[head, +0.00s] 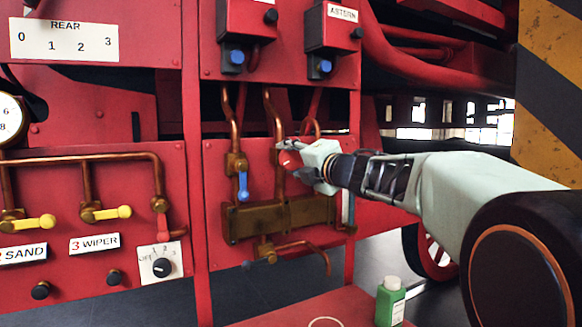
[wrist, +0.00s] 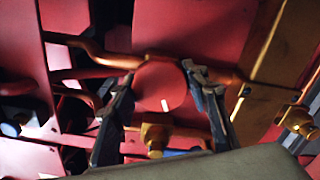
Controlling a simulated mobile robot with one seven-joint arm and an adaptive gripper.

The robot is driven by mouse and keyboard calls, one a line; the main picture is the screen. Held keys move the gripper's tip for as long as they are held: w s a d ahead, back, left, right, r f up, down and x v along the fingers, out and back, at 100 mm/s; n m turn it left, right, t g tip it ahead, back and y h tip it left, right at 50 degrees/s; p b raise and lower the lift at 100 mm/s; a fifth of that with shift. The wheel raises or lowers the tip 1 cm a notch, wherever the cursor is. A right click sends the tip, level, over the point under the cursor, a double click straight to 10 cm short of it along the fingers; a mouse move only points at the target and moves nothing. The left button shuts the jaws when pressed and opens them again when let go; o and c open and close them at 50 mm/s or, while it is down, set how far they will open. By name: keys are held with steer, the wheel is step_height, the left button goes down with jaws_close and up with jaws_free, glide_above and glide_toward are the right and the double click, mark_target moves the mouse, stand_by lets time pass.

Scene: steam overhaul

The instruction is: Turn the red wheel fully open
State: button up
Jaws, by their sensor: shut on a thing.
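The red wheel (head: 289,159) sits on the brass and copper pipework of the middle red panel in the head view, partly hidden by my gripper (head: 293,160). In the wrist view the red wheel (wrist: 160,88) is a round red disc with a small pale mark near its lower edge. The fingers of my gripper (wrist: 158,74) stand on either side of its rim, shut on it. The exact finger contact is hard to see.
A blue-handled valve (head: 243,187) is just left of the wheel, above a brass block (head: 285,215). Copper pipes (head: 272,112) run close above. A green bottle (head: 390,304) stands on a red surface (head: 300,309) below. Yellow-handled valves (head: 105,213) are farther left.

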steer(key=n+b, duration=0.2)
steer(key=n, duration=0.2)
steer(key=shift+f, duration=0.15)
steer(key=shift+n+b, duration=0.7)
steer(key=shift+n, duration=0.9)
steer(key=o, duration=1.2)
steer(key=shift+c, duration=0.2)
steer(key=v, duration=0.7)
steer(key=shift+s+d, duration=0.15)
steer(key=shift+s, duration=0.05)
